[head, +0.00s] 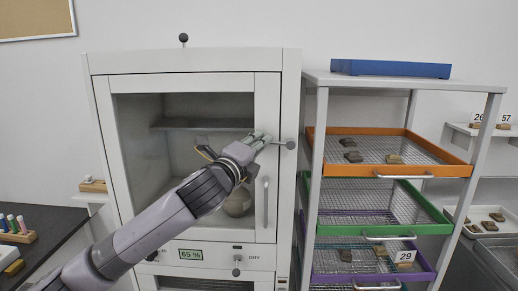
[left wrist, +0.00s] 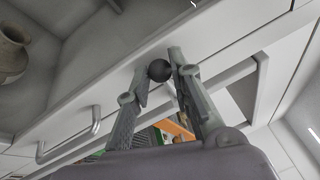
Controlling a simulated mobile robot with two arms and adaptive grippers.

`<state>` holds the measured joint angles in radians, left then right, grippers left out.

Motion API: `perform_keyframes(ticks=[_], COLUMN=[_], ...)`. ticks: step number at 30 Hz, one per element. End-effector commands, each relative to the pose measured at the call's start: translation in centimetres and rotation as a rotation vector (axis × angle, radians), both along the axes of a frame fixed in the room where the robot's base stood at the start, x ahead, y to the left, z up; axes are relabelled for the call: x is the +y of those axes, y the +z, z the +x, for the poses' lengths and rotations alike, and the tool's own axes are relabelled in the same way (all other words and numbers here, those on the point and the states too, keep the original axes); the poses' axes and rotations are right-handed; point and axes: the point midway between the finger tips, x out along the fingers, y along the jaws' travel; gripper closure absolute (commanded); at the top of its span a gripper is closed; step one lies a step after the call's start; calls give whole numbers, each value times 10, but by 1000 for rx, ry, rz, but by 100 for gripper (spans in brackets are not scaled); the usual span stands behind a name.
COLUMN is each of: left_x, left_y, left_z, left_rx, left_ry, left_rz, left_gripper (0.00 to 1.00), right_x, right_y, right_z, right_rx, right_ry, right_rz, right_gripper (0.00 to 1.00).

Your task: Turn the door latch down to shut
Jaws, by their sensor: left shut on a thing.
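The cabinet's glass-fronted door (head: 260,105) appears closed in its frame in the head view. The door latch (head: 290,145) is on the frame to the right of the door. Its lever lies about level, running left to my left gripper (head: 266,138). In the left wrist view the latch's dark ball knob (left wrist: 159,70) sits between the fingertips of my left gripper (left wrist: 160,72), which is shut on it. My left forearm covers part of the door and glass. My right gripper is not in view.
A vertical door handle (head: 266,203) is just below the gripper. A round pot (head: 238,203) stands inside the cabinet, partly hidden. A rack with an orange tray (head: 392,171) and other wire trays of sherds stands close on the right.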

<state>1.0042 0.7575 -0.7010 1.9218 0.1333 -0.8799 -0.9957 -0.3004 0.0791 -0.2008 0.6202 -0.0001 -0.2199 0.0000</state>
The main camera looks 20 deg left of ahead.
Motion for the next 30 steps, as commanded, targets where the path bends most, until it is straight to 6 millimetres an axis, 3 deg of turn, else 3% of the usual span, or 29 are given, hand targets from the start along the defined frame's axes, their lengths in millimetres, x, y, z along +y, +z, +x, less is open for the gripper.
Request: perform_keyframes(ticks=[1,3,14,15,23,30], left_x=[0,0,0,0,0,1], left_y=[-10,-10,-9,-9,-9,-8], left_z=[0,0,0,0,0,0], left_rx=[-10,-24,-29,-29,-29,-30], left_ry=[0,-1,1,1,1,1], left_rz=[-37,-74,-104,-104,-102,-102], left_gripper=[100,100,100,78,60,59], right_x=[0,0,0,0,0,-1], right_y=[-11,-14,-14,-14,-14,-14], right_z=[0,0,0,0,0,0], right_rx=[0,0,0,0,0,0], right_ry=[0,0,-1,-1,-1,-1], right_rz=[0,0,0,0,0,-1], right_gripper=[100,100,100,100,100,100])
